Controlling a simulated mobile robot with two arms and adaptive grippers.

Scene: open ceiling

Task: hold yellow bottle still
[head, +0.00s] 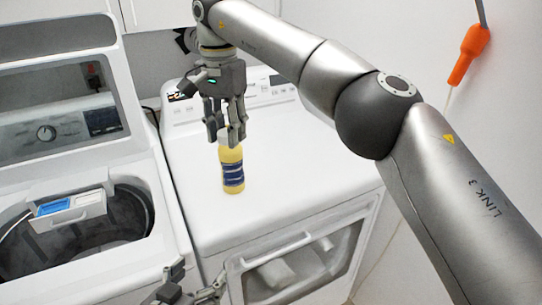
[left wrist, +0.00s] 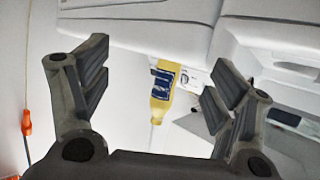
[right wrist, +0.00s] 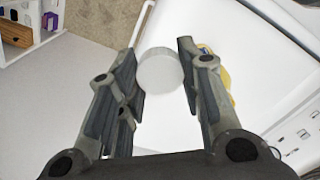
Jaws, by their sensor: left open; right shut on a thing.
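The yellow bottle (head: 231,157) with a dark blue label stands upright on the white dryer top (head: 283,184). My right gripper (head: 227,135) comes down from above and is shut on the bottle's top. In the right wrist view, the white cap (right wrist: 160,72) lies between the fingers, with a strip of yellow body (right wrist: 222,74) behind one finger. My left gripper (head: 196,292) is open and empty, low at the front edge of the machines. The left wrist view shows the bottle (left wrist: 163,86) beyond its spread fingers, apart from them.
An open top-load washer (head: 70,258) with a dark drum stands left of the dryer. The dryer door (head: 296,262) has a window and handle on its front. The dryer top around the bottle is clear. An orange object (head: 468,54) hangs on the right wall.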

